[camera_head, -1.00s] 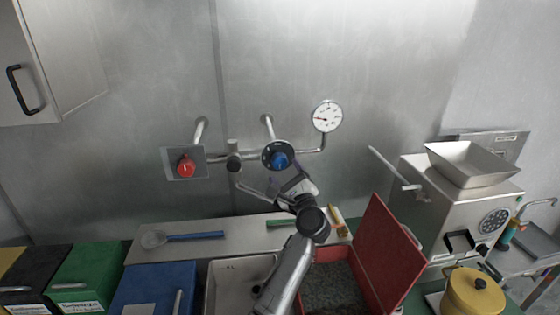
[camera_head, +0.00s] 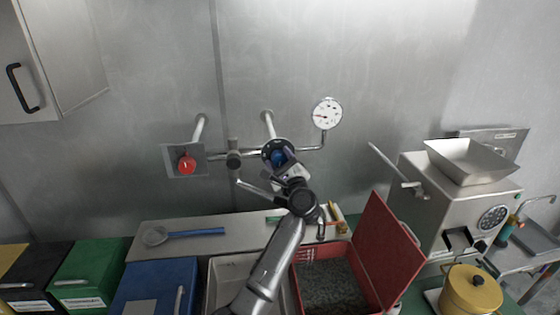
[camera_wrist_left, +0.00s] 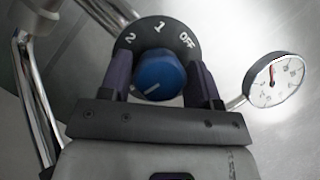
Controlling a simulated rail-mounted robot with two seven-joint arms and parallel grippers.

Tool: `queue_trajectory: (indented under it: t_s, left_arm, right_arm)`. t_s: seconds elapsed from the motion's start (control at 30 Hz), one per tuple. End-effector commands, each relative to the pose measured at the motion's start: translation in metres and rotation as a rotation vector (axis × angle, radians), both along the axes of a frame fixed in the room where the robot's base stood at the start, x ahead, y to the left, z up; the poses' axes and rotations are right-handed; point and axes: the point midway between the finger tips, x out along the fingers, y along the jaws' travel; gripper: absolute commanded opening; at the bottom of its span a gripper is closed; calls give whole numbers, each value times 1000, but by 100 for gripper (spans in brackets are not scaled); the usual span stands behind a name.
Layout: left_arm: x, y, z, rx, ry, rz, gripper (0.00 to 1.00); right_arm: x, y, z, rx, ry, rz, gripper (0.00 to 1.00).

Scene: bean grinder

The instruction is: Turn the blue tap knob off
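The blue tap knob (camera_head: 279,157) sits on a round black dial (camera_head: 268,147) on the wall pipe. In the left wrist view the knob (camera_wrist_left: 158,74) is between my two dark fingers, and the dial (camera_wrist_left: 128,40) behind it reads 2, 1 and OFF. A pale line on the knob's face points to the lower left, away from OFF. My left gripper (camera_head: 287,160) is open, its fingers on either side of the knob; it also shows in the left wrist view (camera_wrist_left: 160,82). I cannot tell whether the fingers touch the knob. My right gripper is in neither view.
A red knob (camera_head: 187,165) on a square plate is left of the blue one. A faucet spout (camera_head: 258,189) hangs below the pipes, and a pressure gauge (camera_head: 326,114) is at upper right. A red open-lidded box (camera_head: 388,250) stands below right of my arm.

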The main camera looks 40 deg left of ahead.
Motion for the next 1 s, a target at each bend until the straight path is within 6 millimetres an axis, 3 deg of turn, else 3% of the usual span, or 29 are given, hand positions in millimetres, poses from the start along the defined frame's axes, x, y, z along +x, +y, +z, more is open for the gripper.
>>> queue_trajectory:
  t_s: [0.3, 0.67, 1.0]
  left_arm:
    - [0, 0, 0, 0, 0, 0, 26]
    - [0, 0, 0, 51, 56, -1, 26]
    - [-1, 0, 2, 248, 266, -1, 26]
  right_arm:
    - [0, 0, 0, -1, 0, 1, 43]
    - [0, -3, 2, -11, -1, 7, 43]
    - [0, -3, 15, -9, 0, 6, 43]
